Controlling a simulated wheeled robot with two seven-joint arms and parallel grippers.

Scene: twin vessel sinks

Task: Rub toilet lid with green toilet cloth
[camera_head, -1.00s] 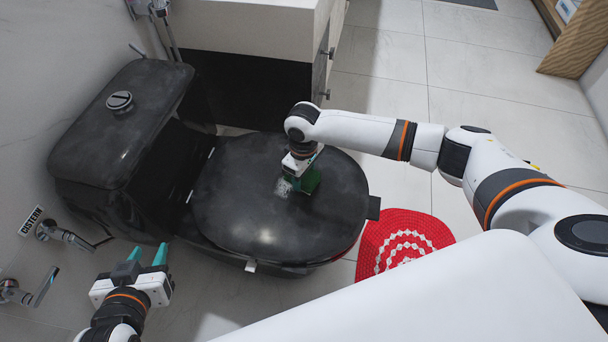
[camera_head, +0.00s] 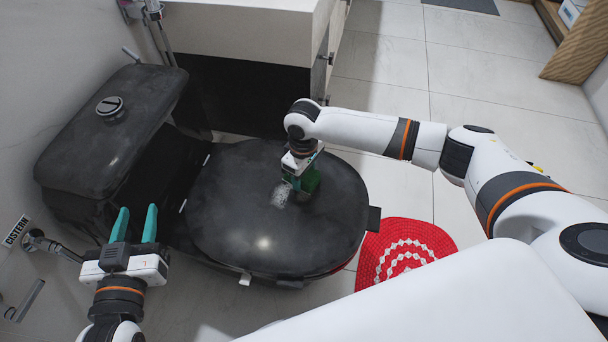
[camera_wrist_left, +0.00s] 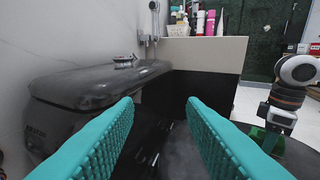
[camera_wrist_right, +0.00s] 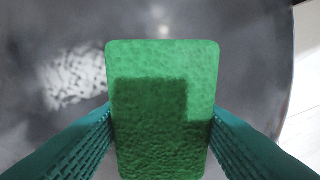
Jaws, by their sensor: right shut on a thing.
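The black toilet lid (camera_head: 240,215) is closed, with a whitish patch (camera_head: 281,194) near its middle; the patch also shows in the right wrist view (camera_wrist_right: 72,80). My right gripper (camera_head: 303,176) is over the lid, shut on the green cloth (camera_wrist_right: 163,105), a sponge-like block. The cloth (camera_head: 308,184) is down at the lid, just right of the patch; I cannot tell whether it touches. My left gripper (camera_head: 133,225) is open and empty, left of the lid and in front of the cistern. Its teal fingers (camera_wrist_left: 160,135) are wide apart in the left wrist view.
The black cistern (camera_head: 110,125) with a round button stands at the left against the wall. A pale counter (camera_head: 245,35) is behind the toilet. A red and white mat (camera_head: 405,250) lies on the floor at right. Wall valves (camera_head: 50,245) are at far left.

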